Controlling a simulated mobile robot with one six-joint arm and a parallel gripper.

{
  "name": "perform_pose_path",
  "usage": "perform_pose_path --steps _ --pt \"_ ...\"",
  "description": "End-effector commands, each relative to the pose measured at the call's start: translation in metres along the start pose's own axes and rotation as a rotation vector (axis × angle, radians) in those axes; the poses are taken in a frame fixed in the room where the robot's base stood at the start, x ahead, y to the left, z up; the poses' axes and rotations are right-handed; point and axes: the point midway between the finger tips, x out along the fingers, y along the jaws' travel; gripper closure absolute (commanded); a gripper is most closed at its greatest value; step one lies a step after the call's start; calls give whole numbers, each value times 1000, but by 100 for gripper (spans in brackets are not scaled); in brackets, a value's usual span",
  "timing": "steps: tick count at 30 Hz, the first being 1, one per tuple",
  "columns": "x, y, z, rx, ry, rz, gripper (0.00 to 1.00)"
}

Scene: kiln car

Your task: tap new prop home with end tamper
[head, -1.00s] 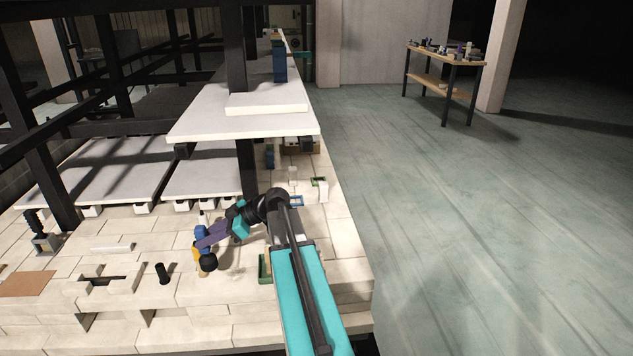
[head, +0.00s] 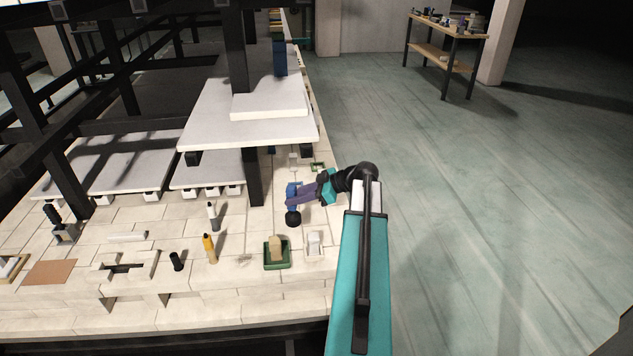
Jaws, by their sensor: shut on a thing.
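My gripper (head: 293,198) has purple fingers and is shut on a blue-handled tamper (head: 293,188). The tamper's round black head (head: 293,218) points down, over the brick deck near the dark post; whether it touches the deck cannot be told. I cannot tell for sure which piece is the new prop. Small white blocks (head: 306,153) stand beyond my gripper, beside the shelf stack. A white block piece (head: 314,241) stands nearer, below the tamper in the picture.
A green tray (head: 287,266) holds a tan block. A yellow tool (head: 209,247), a dark cylinder (head: 176,261) and a white-topped bottle (head: 212,213) stand to the left. A dark post (head: 253,178) and white shelf (head: 205,130) are close by.

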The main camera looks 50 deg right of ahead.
Motion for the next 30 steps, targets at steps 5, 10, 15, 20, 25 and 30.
perform_pose_path --steps 5,10,15,20,25,30 --pt "-46 11 5 31 1 57 100" --pt "-65 15 12 45 1 84 100" --pt "-68 16 14 48 1 90 100" --pt "-67 16 14 47 1 89 100" --pt "-67 16 14 47 2 89 100" --pt "-67 16 15 47 4 89 100"
